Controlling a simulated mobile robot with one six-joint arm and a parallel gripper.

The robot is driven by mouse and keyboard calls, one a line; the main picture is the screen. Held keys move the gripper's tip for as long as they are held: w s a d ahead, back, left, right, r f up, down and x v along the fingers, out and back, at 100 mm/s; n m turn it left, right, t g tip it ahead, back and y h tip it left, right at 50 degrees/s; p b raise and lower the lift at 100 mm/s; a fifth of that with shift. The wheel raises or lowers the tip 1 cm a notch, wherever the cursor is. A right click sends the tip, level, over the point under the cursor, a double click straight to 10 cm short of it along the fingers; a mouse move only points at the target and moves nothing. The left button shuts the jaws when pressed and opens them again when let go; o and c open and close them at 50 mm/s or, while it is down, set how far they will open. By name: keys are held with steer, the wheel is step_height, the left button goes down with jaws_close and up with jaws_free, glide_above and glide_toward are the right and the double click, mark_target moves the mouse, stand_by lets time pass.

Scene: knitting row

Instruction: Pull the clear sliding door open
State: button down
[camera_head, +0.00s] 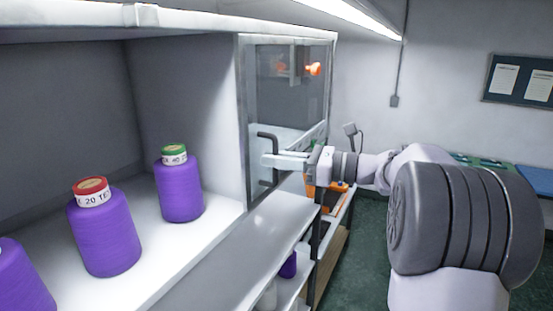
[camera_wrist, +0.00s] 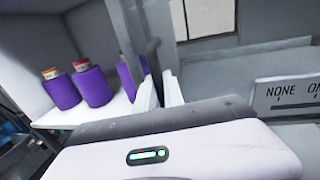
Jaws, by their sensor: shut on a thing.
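The clear sliding door (camera_head: 290,85) is a see-through panel in a pale frame at the right part of the machine front. A dark upright bar handle (camera_head: 275,148) sits low on the door's left side. My gripper (camera_head: 272,160) reaches in from the right and is shut on the handle. In the wrist view, my gripper's two pale fingers (camera_wrist: 159,92) stand on either side of the dark handle (camera_wrist: 153,52). The part of the handle between the fingers is mostly hidden.
Purple yarn cones (camera_head: 181,187) stand on the white shelf (camera_head: 165,270) left of the door. A grey ledge (camera_head: 235,250) runs along the front. An orange part (camera_head: 314,69) shows near the door's top right. Green floor (camera_head: 370,255) is open at right. The wrist view shows a lettered panel (camera_wrist: 290,92).

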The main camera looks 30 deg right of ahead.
stand_by(0.3)
steer(key=c, duration=1.5)
jaws_free()
steer(key=shift+o, duration=0.2)
steer(key=b+v, duration=0.4)
steer(key=v, duration=1.3)
steer(key=shift+s, duration=0.2)
steer(key=shift+d, duration=0.1)
